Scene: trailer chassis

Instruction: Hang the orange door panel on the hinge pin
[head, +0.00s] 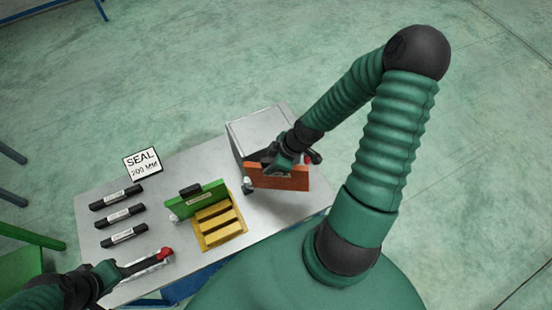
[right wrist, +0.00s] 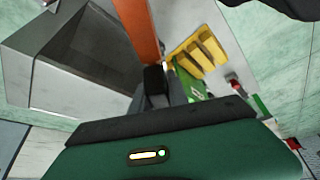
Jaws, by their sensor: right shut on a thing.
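The orange door panel (head: 290,182) is upright at the front of the grey metal box (head: 240,143). My right gripper (head: 283,168) is shut on the panel near its top edge. The right wrist view shows the panel (right wrist: 138,28) running up from my fingers (right wrist: 155,82), beside the grey box (right wrist: 75,65). A small pale cylindrical fitting (head: 248,186) is at the panel's left end; I cannot tell whether it is the hinge pin or whether the panel is on it. My left gripper (head: 148,265) is low on the left by a red-ended pale strip; its jaws are unclear.
A green panel (head: 205,196) stands behind a yellow slotted tray (head: 236,232) left of the orange panel. The red end (head: 165,253) is near the table's front.

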